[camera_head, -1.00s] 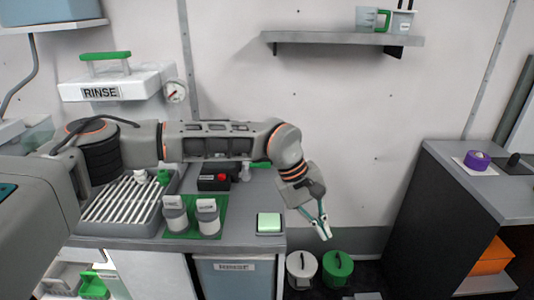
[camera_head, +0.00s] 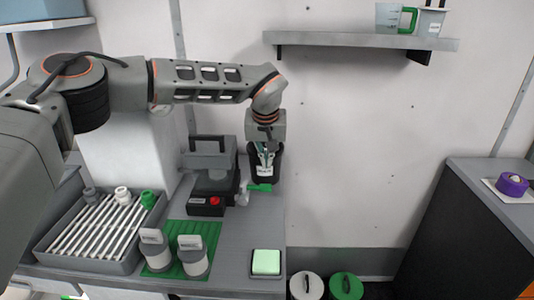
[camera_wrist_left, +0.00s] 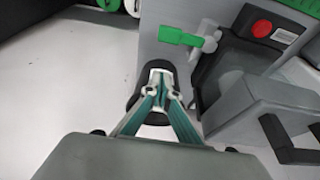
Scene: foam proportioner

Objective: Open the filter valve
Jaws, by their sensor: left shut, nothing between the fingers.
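The filter valve appears to be the small pale fitting (camera_head: 243,193) with a green lever (camera_head: 260,187) beside the dark pump unit on the bench. In the left wrist view the green lever (camera_wrist_left: 180,37) points left from the pale fitting (camera_wrist_left: 210,36), near the upper middle. My left gripper (camera_head: 265,173) points down just above and behind the lever, in front of a black cylinder (camera_head: 279,160). Its fingers meet at the tips in the left wrist view (camera_wrist_left: 159,76), shut and empty, apart from the lever. My right gripper is not in view.
The pump unit with a red button (camera_head: 215,201) stands left of the valve. Two capped bottles stand on a green mat (camera_head: 205,233), beside a ribbed tray (camera_head: 90,262). A pale green block (camera_head: 266,262) lies near the front edge. Bench between block and valve is clear.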

